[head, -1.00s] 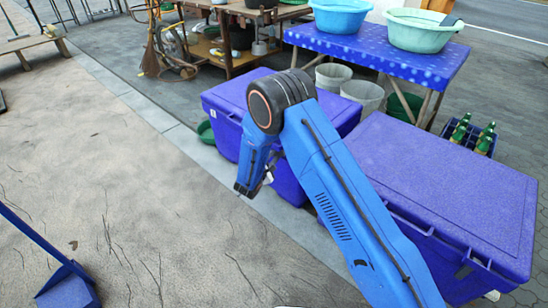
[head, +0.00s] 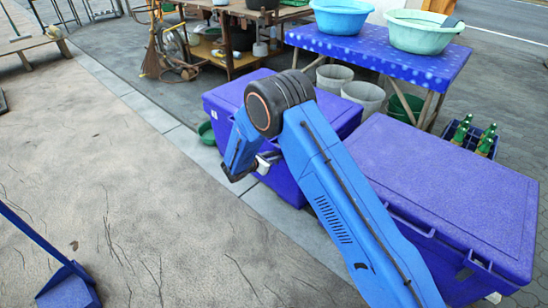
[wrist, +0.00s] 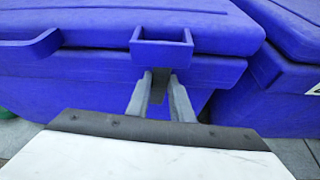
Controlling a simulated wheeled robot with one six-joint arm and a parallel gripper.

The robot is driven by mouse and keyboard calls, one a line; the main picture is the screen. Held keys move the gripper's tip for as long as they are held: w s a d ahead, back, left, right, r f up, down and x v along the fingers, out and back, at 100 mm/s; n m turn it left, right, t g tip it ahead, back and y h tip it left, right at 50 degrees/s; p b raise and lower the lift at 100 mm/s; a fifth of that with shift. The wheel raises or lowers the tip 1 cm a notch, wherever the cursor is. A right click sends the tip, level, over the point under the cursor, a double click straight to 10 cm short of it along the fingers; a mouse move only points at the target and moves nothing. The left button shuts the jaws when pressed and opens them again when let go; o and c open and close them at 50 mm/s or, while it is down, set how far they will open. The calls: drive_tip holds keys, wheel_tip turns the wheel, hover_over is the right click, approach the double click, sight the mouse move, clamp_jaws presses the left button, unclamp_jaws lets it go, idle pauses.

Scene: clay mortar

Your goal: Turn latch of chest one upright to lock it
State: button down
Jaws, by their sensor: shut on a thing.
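Two purple-blue chests stand side by side. The farther chest (head: 222,98) is partly behind my arm, and its front fills the middle of the wrist view (wrist: 80,85). A square purple bracket (wrist: 162,58) juts from its lid edge. Just below it, a dark grey piece (wrist: 158,84), seemingly the latch, sits upright between my fingers. My gripper (wrist: 160,88) is shut on this piece, close against the chest front. In the head view my gripper (head: 265,163) is small beside that chest. The latch's upper end is hidden by the bracket. The lid looks closed.
The nearer chest (head: 460,190) stands to the right, its lid closed, and it edges the wrist view (wrist: 285,90). A blue table (head: 385,45) with basins, buckets (head: 362,95) and a crate of green bottles (head: 470,135) are behind.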

drive_tip(key=shift+n, duration=0.5)
drive_tip(key=c, duration=1.6)
unclamp_jaws()
drive_tip(key=shift+o, duration=0.2)
drive_tip(key=shift+a, duration=0.15)
drive_tip(key=v, duration=1.7)
drive_tip(key=shift+a, duration=0.25)
drive_tip(key=shift+r, duration=0.1)
drive_tip(key=shift+w, duration=0.1)
